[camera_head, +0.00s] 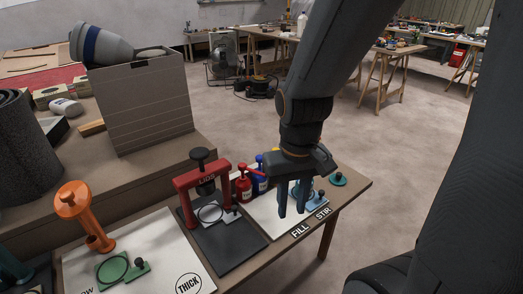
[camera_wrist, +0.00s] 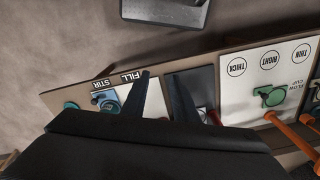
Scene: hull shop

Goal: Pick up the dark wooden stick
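I cannot make out the dark wooden stick in either view; it may be hidden behind my gripper or the other items. My gripper (camera_head: 292,211) points down over the white board with the STIR label (camera_head: 323,213) and FILL label (camera_head: 300,231). Its two fingers are apart with nothing visible between them. In the wrist view my gripper (camera_wrist: 157,76) also shows as two spread fingers, with white board between them. A light blue piece (camera_wrist: 107,101) lies left of the fingers there, by the STIR label.
A red press frame (camera_head: 177,190) on a dark base (camera_head: 237,247), a red bottle (camera_head: 243,186) and a blue bottle (camera_head: 261,180) stand left of my gripper. A teal disc (camera_head: 338,179) lies near the table's right end. Open floor (camera_head: 400,130) lies beyond.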

